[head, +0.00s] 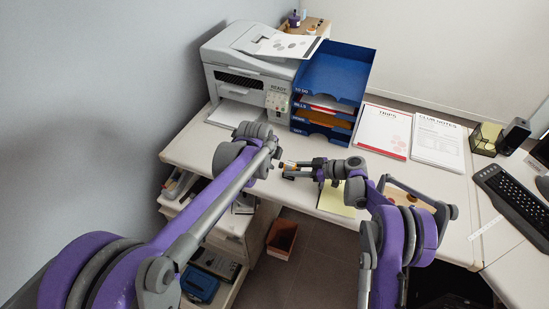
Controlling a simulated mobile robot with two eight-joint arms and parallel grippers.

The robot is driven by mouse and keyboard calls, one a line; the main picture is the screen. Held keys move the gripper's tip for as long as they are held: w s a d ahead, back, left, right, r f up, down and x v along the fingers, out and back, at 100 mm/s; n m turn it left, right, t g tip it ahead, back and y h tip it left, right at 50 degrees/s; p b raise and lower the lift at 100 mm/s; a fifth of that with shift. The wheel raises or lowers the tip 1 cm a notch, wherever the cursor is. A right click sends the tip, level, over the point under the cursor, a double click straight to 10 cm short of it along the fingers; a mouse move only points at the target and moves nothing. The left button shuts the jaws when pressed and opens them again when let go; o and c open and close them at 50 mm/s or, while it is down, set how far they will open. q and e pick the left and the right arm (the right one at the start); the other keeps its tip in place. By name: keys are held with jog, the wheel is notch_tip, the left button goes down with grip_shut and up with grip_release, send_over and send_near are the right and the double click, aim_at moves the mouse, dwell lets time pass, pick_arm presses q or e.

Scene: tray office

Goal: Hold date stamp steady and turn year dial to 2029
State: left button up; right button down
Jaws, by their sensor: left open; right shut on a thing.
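My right gripper (304,170) reaches leftward over the desk's front edge, near the blue trays. It is shut on a small dark and orange thing (287,165), which looks like the date stamp. Its year dial and numbers are too small to read. My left arm (225,185) comes in from the left and bends in front of the printer, left of the held thing. The fingers of my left gripper are hidden behind the arm.
A printer (250,75) and stacked blue trays (337,75) stand at the back. Printed sheets (384,130), a mesh holder (485,138) and a keyboard (515,200) lie to the right.

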jog(key=shift+c, duration=2.1)
grip_release()
jog(key=shift+d, duration=0.1)
